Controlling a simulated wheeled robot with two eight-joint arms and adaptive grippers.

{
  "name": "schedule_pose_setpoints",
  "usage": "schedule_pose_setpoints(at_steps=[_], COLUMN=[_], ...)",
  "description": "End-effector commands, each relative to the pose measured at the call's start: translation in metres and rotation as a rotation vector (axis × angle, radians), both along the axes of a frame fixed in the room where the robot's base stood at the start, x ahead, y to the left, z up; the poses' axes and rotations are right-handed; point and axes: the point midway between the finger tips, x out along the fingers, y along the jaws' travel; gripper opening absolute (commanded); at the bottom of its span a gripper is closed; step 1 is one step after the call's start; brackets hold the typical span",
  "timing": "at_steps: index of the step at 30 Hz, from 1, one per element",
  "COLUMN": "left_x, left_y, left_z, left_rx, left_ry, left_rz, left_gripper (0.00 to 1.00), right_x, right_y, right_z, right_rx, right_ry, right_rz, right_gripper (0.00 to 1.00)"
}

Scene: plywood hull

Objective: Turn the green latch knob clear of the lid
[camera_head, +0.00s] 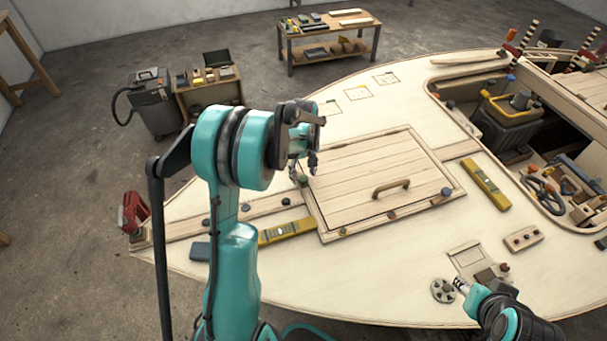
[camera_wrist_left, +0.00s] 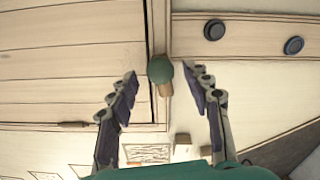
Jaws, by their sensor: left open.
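The green latch knob (camera_wrist_left: 160,69) sits at the lid's edge in the left wrist view, with a small wooden tab (camera_wrist_left: 165,89) under it. I cannot tell whether the tab overlaps the lid. The knob also shows small in the head view (camera_head: 303,180), at the lid's left edge. The planked lid (camera_head: 350,165) lies flat and closed in its frame, with a bar handle (camera_head: 391,187). My left gripper (camera_head: 303,163) is open above the knob; in the wrist view its fingers (camera_wrist_left: 169,84) stand apart on either side, not visibly touching it. My right gripper (camera_head: 461,286) is at the lower right, its jaws unclear.
Yellow levels lie left (camera_head: 287,231) and right (camera_head: 487,182) of the lid. An open well with a tool bin (camera_head: 507,115) is at the right.

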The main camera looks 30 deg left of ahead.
Motion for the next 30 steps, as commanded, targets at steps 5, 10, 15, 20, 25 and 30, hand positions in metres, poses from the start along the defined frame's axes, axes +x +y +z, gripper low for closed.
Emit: schedule_pose_setpoints(at_steps=[5, 10, 15, 20, 25, 30], left_x=[-0.001, -0.001, 0.000, 0.000, 0.000, 0.000], left_y=[0.000, 0.000, 0.000, 0.000, 0.000, 0.000], left_z=[0.034, 0.072, 0.099, 0.111, 0.112, 0.112], left_rx=[0.000, 0.000, 0.000, 0.000, 0.000, 0.000], left_ry=[0.000, 0.000, 0.000, 0.000, 0.000, 0.000], left_rz=[0.000, 0.000, 0.000, 0.000, 0.000, 0.000], left_gripper=[0.49, 0.49, 0.49, 0.49, 0.49, 0.49], right_x=[0.000, 0.000, 0.000, 0.000, 0.000, 0.000], right_y=[0.000, 0.000, 0.000, 0.000, 0.000, 0.000], right_z=[0.000, 0.000, 0.000, 0.000, 0.000, 0.000], right_rx=[0.000, 0.000, 0.000, 0.000, 0.000, 0.000], right_ry=[0.000, 0.000, 0.000, 0.000, 0.000, 0.000], right_rz=[0.000, 0.000, 0.000, 0.000, 0.000, 0.000], right_gripper=[0.40, 0.40, 0.40, 0.40, 0.40, 0.40])
